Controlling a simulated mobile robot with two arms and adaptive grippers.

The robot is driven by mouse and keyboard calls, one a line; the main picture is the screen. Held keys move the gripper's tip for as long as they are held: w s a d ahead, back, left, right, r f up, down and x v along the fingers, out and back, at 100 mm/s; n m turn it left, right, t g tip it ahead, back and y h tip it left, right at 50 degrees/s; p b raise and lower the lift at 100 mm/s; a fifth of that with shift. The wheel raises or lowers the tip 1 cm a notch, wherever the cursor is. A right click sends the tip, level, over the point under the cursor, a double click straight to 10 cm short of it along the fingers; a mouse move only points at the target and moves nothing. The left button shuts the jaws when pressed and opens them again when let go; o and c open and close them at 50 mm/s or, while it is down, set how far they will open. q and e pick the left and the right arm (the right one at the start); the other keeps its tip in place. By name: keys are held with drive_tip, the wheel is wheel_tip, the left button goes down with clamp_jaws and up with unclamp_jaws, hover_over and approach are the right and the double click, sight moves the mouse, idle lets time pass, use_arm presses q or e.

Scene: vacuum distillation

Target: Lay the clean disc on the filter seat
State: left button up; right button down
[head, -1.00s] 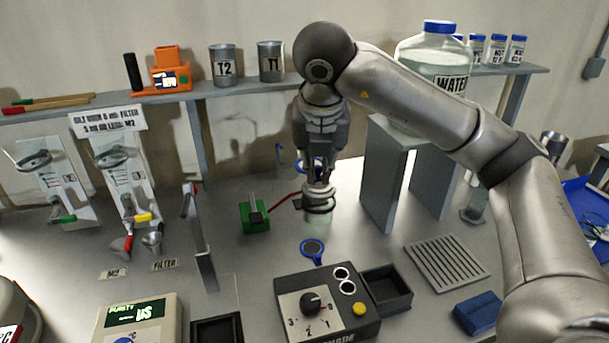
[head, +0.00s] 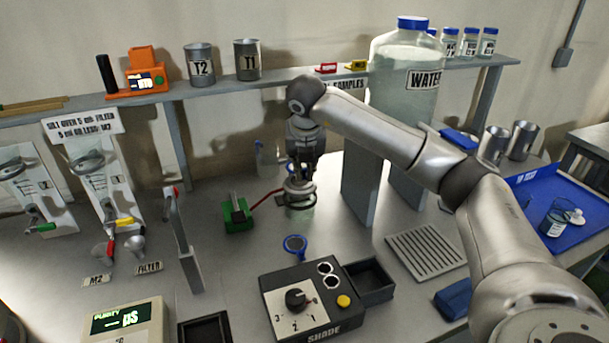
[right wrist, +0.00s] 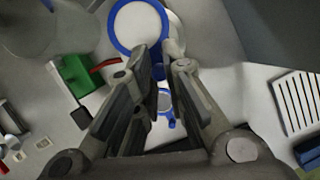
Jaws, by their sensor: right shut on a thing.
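My right gripper (head: 299,185) points down over the middle of the bench. In the right wrist view its fingers (right wrist: 158,85) are closed on the blue tab of a white disc with a blue rim (right wrist: 138,27), which extends beyond the fingertips. In the head view the gripper mostly hides this disc. A pale, glassy round vessel (head: 299,213) shows just below the gripper; I cannot tell whether it is the filter seat, or whether the disc touches it. A second blue-rimmed disc with a grey face (head: 295,243) lies on the bench nearer me. My left gripper is out of view.
A green block (head: 237,214) with a red hose stands left of the gripper. The black SHADE box (head: 312,305) is in front, a slotted rack (head: 427,252) to the right. The large WATER jar (head: 405,75) stands on a raised stand behind. A grey upright post (head: 183,240) stands left.

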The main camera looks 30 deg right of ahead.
sight(304, 178)
wheel_tip(304, 178, down, 2)
drive_tip(key=shift+f+p, duration=0.2)
drive_tip(key=shift+p, duration=0.2)
drive_tip(key=shift+f, duration=0.2)
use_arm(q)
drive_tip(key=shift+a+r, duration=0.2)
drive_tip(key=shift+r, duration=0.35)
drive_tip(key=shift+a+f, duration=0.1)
use_arm(e)
drive_tip(key=shift+f, duration=0.1)
drive_tip(key=shift+f, duration=0.15)
drive_tip(key=c, duration=1.5)
unclamp_jaws()
